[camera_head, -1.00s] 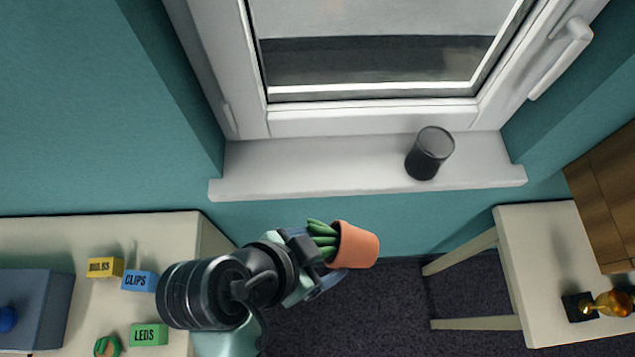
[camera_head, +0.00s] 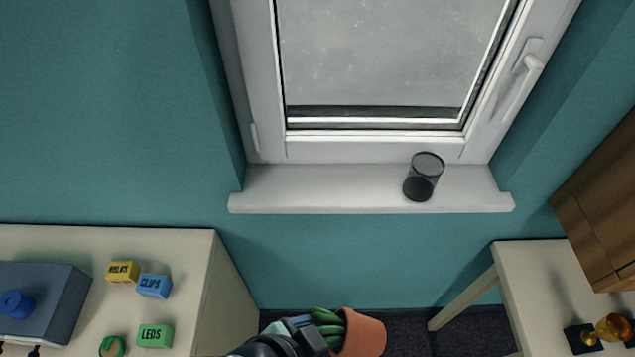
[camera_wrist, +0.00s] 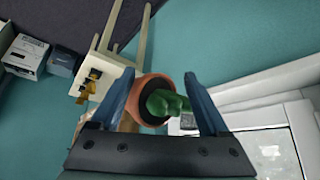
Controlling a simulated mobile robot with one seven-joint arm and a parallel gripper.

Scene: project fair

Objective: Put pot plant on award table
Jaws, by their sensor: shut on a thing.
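The pot plant is a terracotta pot (camera_head: 362,334) with a green succulent, at the bottom centre of the head view. It lies tilted on its side in my gripper (camera_head: 318,333), with the plant towards my wrist. In the wrist view the green plant (camera_wrist: 166,104) and the pot (camera_wrist: 147,84) sit between my two blue fingers (camera_wrist: 166,92), which are shut on it. The award table is the pale table (camera_head: 522,262) at the right, bearing a gold trophy (camera_head: 611,329) on a black base. The pot is left of this table, over the dark floor.
A wooden cabinet (camera_head: 600,215) hangs or stands above the pale table's back. A dark mesh cup (camera_head: 424,178) stands on the windowsill (camera_head: 310,190). A left cabinet (camera_head: 180,250) holds small labelled boxes (camera_head: 154,286) and a blue-grey box (camera_head: 60,300).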

